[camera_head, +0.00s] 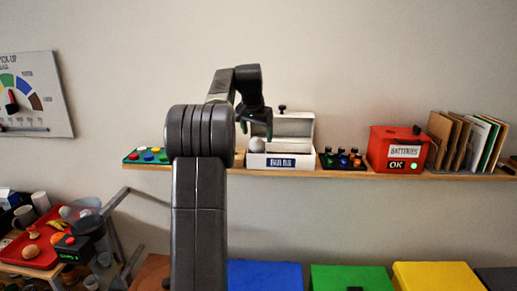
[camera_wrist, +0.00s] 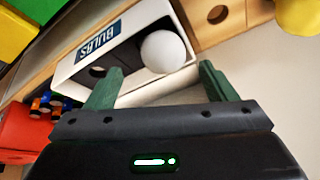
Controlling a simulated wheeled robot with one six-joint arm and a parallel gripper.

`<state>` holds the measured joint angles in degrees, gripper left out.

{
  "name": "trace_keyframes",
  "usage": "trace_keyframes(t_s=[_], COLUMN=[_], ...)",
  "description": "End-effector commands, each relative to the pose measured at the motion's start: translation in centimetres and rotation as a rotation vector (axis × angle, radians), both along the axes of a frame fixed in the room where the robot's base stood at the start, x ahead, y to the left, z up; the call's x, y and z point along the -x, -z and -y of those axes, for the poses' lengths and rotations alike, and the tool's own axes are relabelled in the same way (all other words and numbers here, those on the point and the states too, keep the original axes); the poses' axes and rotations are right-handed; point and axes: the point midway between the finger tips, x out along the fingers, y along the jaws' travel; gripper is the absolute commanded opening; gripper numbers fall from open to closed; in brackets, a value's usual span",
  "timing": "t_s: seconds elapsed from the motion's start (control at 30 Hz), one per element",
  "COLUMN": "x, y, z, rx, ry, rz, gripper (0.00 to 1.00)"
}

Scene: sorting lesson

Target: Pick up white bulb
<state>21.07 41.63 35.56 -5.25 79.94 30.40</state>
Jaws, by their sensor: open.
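The white bulb (camera_head: 257,145) sits in the left part of the white box labelled "BULBS" (camera_head: 304,162) on the wall shelf. In the wrist view the round white bulb (camera_wrist: 163,52) lies inside the box (camera_wrist: 70,67), near one end. My gripper (camera_head: 256,124) is above the bulb in the head view. In the wrist view my gripper (camera_wrist: 161,84) is open, with its two green fingers apart and nothing between the tips. The bulb shows beyond the fingertips, between the lines of the two fingers. I cannot tell the exact gap to it.
The box's lid (camera_head: 293,125) stands raised behind it. On the shelf (camera_head: 345,173), a tray of coloured discs (camera_head: 147,156) is left. Dark-based coloured pieces (camera_head: 342,160), a red batteries box (camera_head: 390,139) and upright folders (camera_head: 455,142) are right. Coloured bins (camera_head: 264,275) stand below.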

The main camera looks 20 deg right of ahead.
Motion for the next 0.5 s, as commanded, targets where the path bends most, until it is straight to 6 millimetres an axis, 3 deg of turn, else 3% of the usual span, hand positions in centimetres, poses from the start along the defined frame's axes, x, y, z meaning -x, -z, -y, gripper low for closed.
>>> trace_keyframes(t_s=[0.3, 0.5], x=[-1.5, -1.7], y=[3.9, 4.7], z=[0.5, 0.7], rx=[-0.001, 0.0], ry=[0.0, 0.0], rz=[-0.002, 0.0], gripper=[0.78, 0.78])
